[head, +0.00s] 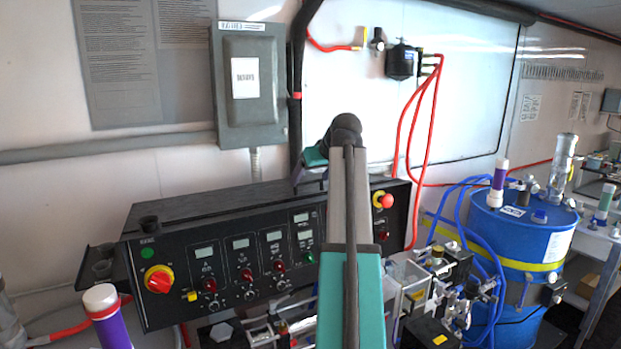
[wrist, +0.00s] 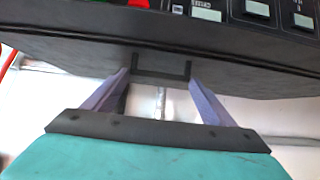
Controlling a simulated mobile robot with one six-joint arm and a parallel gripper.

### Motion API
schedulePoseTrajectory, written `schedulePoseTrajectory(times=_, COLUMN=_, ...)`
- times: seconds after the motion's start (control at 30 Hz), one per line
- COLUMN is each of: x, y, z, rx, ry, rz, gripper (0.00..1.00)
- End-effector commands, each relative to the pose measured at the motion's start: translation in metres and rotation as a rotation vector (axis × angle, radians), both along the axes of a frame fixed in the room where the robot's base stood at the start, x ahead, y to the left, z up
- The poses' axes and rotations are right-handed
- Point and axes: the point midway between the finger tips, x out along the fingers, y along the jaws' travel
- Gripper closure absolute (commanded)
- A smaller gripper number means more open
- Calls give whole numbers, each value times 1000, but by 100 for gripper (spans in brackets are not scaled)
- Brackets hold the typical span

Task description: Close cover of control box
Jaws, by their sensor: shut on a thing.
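The control box (head: 225,262) is a long black console in the head view, its front carrying displays, knobs and lamps. Its dark cover (wrist: 70,45) fills the upper wrist view as a broad flat surface with a small black bracket-shaped handle (wrist: 160,79). My gripper (wrist: 161,71) has its two purple-grey fingers at either end of this handle, shut on it. In the head view, my arm hides most of the gripper and the right part of the cover. I cannot tell whether the cover lies fully flush.
A grey electrical box (head: 248,85) hangs on the wall above the console. Red hoses (head: 418,120) run down at the right. A blue drum (head: 515,245) stands at the right, and a purple, white-capped cylinder (head: 110,325) stands at the front left.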

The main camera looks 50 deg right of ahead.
Motion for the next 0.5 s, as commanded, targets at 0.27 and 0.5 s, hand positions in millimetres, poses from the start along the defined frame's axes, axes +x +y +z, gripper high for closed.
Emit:
schedulePoseTrajectory(times=0.27, x=-2, y=1, z=-1, rx=4, ry=5, rz=1, gripper=3)
schedulePoseTrajectory(times=0.5, x=-2, y=0, z=-1, rx=2, ry=3, rz=-1, gripper=3)
